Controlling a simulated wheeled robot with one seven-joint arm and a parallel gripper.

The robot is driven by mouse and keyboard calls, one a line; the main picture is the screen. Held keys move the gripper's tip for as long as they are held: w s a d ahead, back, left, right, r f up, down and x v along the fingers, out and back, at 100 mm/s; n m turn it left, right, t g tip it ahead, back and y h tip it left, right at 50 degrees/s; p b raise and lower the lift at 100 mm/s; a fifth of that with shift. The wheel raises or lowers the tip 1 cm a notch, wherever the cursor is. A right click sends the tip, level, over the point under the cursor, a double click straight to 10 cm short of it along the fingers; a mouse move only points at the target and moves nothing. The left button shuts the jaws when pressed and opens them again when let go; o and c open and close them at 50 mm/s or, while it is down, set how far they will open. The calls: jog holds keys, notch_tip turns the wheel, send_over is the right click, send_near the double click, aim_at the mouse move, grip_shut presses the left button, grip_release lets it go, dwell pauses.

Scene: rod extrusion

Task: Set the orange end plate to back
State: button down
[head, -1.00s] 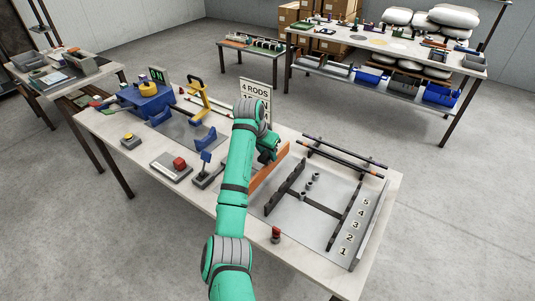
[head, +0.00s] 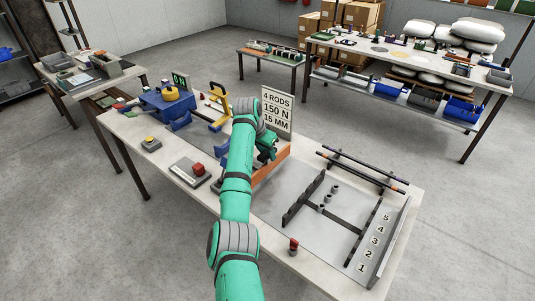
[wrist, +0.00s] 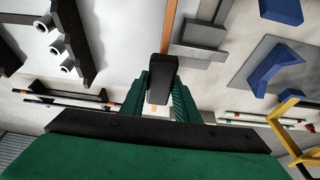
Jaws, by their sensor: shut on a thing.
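The orange end plate (head: 272,165) stands on edge on the table, partly hidden behind my arm in the head view. It shows as a thin orange strip in the wrist view (wrist: 169,27). My gripper (head: 268,149) is at the plate and shut on it; the head view hides most of the contact. In the wrist view, a black block (wrist: 161,80) sits between my green fingers, in line with the orange strip. The plate is apart from the black slotted rail (head: 304,197) to its right.
A sign (head: 277,110) reading 4 rods, 150 N, 15 mm stands just behind the plate. Dark rods (head: 362,170) lie on supports at the right. A red knob (head: 293,245) stands at the front edge.

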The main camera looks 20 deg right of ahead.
jog(key=c, duration=1.4)
grip_release()
jog(key=shift+w+a, duration=0.2)
jog(key=shift+w, duration=0.2)
jog(key=shift+o, duration=0.2)
jog(key=shift+s+d, duration=0.1)
jog(key=shift+r, duration=0.2)
jog(key=v, duration=1)
jog(key=shift+s+a+r, duration=0.15)
jog(key=shift+a, duration=0.15)
jog(key=shift+d, duration=0.15)
